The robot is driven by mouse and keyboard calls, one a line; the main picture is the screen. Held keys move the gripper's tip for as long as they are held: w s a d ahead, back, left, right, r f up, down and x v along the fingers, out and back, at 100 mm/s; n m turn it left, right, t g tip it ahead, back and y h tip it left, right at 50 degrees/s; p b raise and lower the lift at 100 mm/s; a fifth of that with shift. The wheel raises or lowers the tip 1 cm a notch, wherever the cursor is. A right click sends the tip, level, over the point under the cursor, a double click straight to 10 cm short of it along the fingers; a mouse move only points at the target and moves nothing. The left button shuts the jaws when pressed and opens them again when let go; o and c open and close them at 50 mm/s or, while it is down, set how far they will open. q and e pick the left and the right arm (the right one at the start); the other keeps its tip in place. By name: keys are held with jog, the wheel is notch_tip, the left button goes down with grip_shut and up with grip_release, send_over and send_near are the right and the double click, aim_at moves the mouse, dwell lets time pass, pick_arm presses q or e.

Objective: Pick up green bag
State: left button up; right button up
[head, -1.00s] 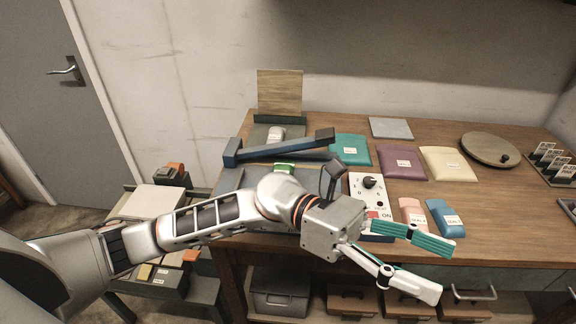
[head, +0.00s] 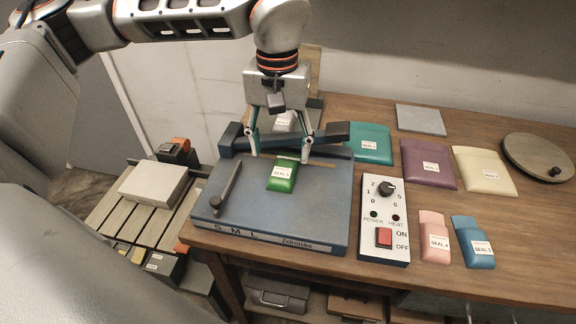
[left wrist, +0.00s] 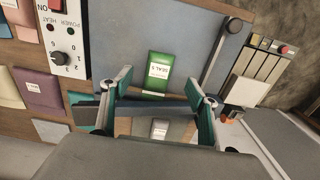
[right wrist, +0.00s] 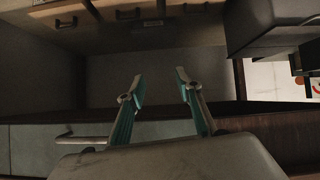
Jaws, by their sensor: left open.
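The green bag (head: 283,178), labelled SEAL 5 or similar, lies on the blue-grey plate of the sealing machine (head: 310,215). Its far end is close to the machine's dark bar (head: 333,135). My left gripper (head: 280,156) points down with its fingers apart at the far end of the bag, one to each side. In the left wrist view the green bag (left wrist: 159,68) shows between and beyond the open fingertips (left wrist: 158,77), with nothing held. My right gripper shows only in the right wrist view (right wrist: 160,77), open and empty, facing drawers below the table top.
A white control box (head: 384,222) with a knob and red switch stands right of the machine. Teal (head: 370,146), purple (head: 428,166), cream (head: 486,174), pink (head: 434,240) and blue (head: 472,246) bags lie on the table.

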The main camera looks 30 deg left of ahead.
aim_at(282, 173)
pick_arm(q)
jog(key=shift+a+f, duration=0.2)
jog(key=shift+f, duration=0.1)
notch_tip(282, 173, down, 2)
jog(key=shift+f, duration=0.25)
jog(key=shift+w+f, duration=0.2)
jog(key=shift+f, duration=0.9)
jog(key=shift+w+f, duration=0.15)
jog(key=shift+f, duration=0.95)
jog(key=shift+d, duration=0.1)
jog(key=c, duration=1.2)
